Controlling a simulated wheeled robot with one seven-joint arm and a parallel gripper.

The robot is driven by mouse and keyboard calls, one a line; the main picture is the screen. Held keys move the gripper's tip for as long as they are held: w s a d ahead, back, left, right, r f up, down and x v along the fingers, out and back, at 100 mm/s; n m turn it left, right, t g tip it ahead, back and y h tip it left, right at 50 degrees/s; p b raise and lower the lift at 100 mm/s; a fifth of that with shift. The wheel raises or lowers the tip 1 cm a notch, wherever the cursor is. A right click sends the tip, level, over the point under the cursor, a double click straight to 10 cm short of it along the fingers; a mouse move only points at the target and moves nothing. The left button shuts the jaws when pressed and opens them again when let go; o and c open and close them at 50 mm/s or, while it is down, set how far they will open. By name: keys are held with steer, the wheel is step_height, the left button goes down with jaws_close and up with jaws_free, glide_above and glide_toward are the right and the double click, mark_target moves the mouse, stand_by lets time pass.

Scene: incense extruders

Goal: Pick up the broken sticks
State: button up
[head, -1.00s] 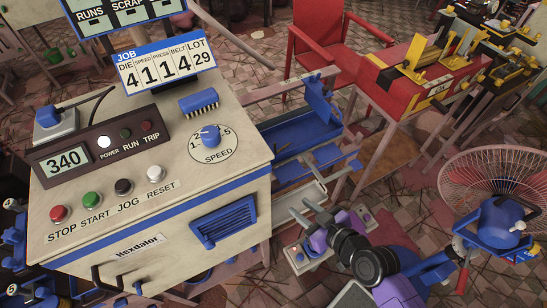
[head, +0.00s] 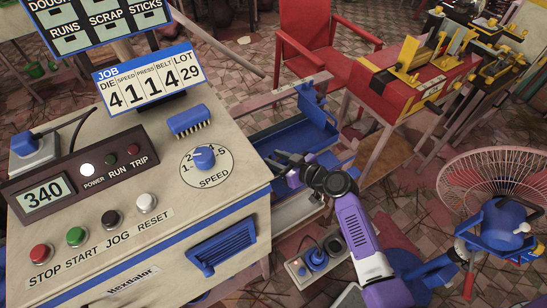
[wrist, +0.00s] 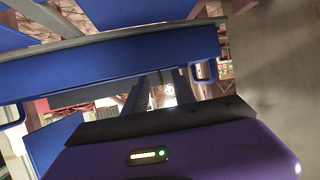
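My gripper (head: 280,163) is at the end of my purple and black arm, beside the right side of the control cabinet and near the blue trough (head: 292,138). In the wrist view, the two dark fingers of my gripper (wrist: 160,92) stand apart with a gap between them, and nothing shows held. A blue beam (wrist: 110,62) crosses close in front of the fingers there. I cannot make out any broken sticks in either view; the trough's inside is partly hidden by its wall and my arm.
The beige control cabinet (head: 120,195) with buttons and a speed dial (head: 204,158) fills the left. A small box with blue knobs (head: 318,260) sits low beside my arm. A caged fan (head: 500,205), red chair (head: 315,50) and red bench (head: 400,85) stand to the right and behind.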

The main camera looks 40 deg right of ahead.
steer(key=shift+x, duration=1.5)
jaws_close()
steer(key=shift+r, duration=0.15)
